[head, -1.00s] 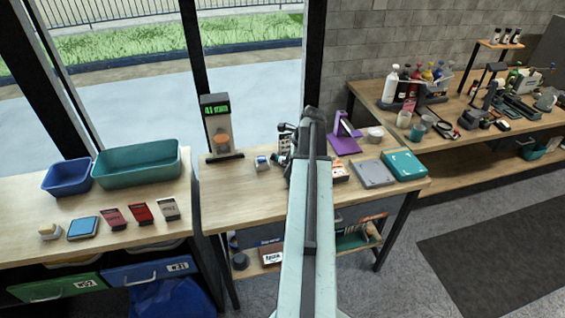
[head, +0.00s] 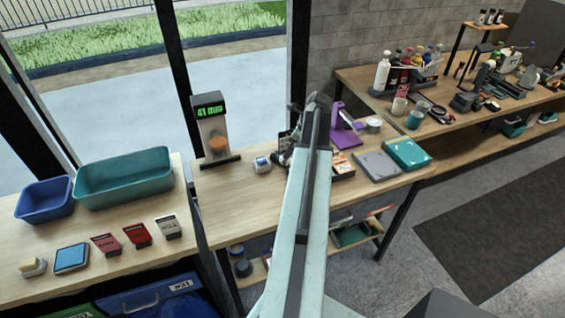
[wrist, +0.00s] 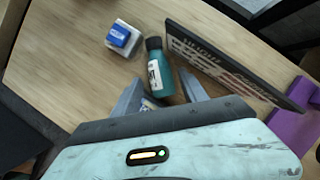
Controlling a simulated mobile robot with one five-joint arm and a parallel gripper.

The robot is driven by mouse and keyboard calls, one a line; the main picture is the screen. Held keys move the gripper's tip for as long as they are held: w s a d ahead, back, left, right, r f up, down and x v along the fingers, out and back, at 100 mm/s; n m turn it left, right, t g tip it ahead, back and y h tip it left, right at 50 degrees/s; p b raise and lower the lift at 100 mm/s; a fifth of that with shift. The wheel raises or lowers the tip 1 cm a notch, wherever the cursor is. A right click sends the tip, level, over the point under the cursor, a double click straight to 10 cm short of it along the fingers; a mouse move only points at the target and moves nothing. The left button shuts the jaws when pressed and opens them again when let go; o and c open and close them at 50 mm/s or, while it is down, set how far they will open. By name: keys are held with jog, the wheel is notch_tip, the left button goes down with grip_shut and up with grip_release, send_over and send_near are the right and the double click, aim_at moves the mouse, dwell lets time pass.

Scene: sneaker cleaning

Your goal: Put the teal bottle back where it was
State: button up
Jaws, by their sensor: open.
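The teal bottle (wrist: 162,82) has a black cap and a white label. In the wrist view it shows just ahead of and between the fingers of my gripper (wrist: 158,78). The fingers are apart, with some room on either side of the bottle. I cannot tell whether they touch it; its lower end is partly hidden by my gripper. In the head view my gripper (head: 287,148) is over the middle table (head: 235,205), and my own arm hides the bottle there.
A white and blue item (wrist: 122,38) stands left of the bottle. A dark lettered panel (wrist: 225,62) stands close on its right, with a purple stand (wrist: 295,122) beyond. A timer machine (head: 212,130) stands at the table's back left. The table's front left is clear.

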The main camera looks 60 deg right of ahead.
aim_at(284, 160)
jog(key=shift+w+f, duration=0.2)
jog(key=shift+f, duration=0.5)
jog(key=shift+r, duration=0.1)
jog(key=b+x, duration=0.5)
jog(key=shift+s, duration=0.4)
jog(key=shift+w+f, duration=0.2)
jog(key=shift+f, duration=0.1)
jog(key=shift+a+r, duration=0.1)
jog(key=shift+r, duration=0.15)
grip_shut()
